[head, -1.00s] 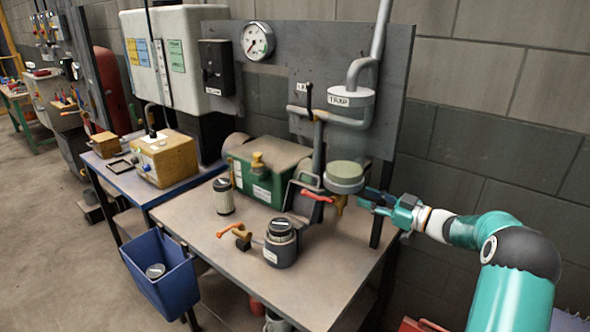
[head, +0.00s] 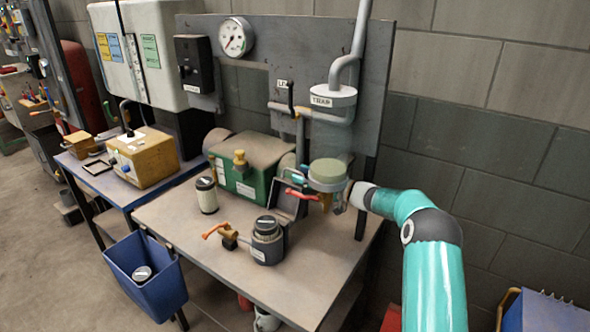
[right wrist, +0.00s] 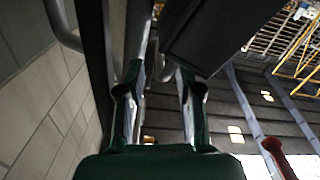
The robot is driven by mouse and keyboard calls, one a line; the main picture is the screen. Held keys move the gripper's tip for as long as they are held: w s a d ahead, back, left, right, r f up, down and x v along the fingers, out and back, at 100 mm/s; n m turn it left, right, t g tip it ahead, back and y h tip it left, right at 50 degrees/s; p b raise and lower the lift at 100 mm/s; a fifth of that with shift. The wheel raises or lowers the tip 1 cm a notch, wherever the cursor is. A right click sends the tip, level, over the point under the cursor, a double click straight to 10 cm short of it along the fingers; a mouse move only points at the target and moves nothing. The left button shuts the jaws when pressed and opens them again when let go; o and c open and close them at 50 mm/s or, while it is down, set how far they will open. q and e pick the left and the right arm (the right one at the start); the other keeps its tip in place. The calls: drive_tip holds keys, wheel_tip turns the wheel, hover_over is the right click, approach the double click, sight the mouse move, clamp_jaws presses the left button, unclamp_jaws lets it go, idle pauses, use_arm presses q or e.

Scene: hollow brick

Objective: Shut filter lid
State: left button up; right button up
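The filter lid appears to be the dark, tilted panel (head: 289,203) standing raised at the right end of the green box (head: 245,185). My right gripper (head: 298,181) reaches in from the right behind the clear jar, with its teal fingertips beside the panel's upper right edge. In the right wrist view the two fingers of my right gripper (right wrist: 160,90) are apart, and a dark flat panel (right wrist: 215,35) is close past the right finger. I cannot tell whether they touch. My left gripper is out of view.
A jar with a pale green top (head: 328,172) and a red lever (head: 303,195) stand in front of the right gripper. A filter cartridge (head: 207,195), a dark canister (head: 267,241) and an orange-handled valve (head: 228,237) are on the bench. The bench front (head: 290,285) is clear.

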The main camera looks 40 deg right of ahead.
sight(295, 172)
drive_tip(key=shift+x, duration=1.6)
clamp_jaws()
